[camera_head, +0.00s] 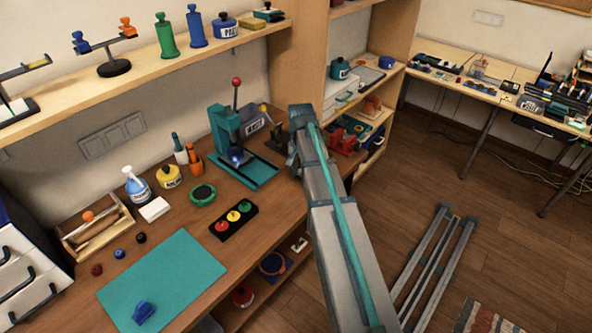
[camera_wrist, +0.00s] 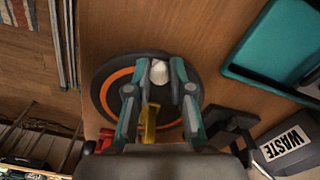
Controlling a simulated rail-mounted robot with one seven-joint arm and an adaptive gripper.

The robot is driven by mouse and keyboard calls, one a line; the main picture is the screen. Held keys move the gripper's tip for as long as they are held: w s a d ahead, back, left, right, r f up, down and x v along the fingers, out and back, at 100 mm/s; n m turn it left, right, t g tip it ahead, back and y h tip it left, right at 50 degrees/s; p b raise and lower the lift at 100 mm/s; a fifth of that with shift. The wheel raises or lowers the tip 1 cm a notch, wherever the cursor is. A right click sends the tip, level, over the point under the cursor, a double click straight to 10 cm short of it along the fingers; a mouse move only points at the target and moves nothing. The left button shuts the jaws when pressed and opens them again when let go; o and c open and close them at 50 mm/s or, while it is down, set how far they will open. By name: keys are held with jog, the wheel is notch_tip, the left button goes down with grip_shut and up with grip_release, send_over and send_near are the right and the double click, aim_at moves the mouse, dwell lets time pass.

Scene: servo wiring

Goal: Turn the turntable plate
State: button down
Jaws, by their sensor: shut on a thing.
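In the wrist view the turntable plate (camera_wrist: 103,75) is a round dark disc with an orange ring, lying on the wooden bench. A pale rounded knob (camera_wrist: 160,73) stands near its edge. My gripper (camera_wrist: 160,66) is over the plate, its two teal-and-grey fingers shut on the knob from both sides. A yellow piece (camera_wrist: 150,122) shows between the fingers, lower in the picture; I cannot tell whether it is part of the plate. The fingers and palm hide part of the disc. In the head view my arm hides the plate and the fingertips.
A teal press (camera_head: 228,135) on its teal base (camera_wrist: 245,65) stands beside the plate. A bin marked WASTE (camera_wrist: 290,140) and a black bracket (camera_wrist: 232,125) are close to my gripper. A red vise (camera_head: 346,141) is beyond my arm. The teal mat (camera_head: 165,275) has clear room.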

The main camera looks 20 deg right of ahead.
dwell(0.3)
jog(key=c, duration=1)
grip_release()
jog(key=shift+r, duration=0.1)
notch_tip(320, 180, up, 12)
jog(key=shift+f, duration=0.1)
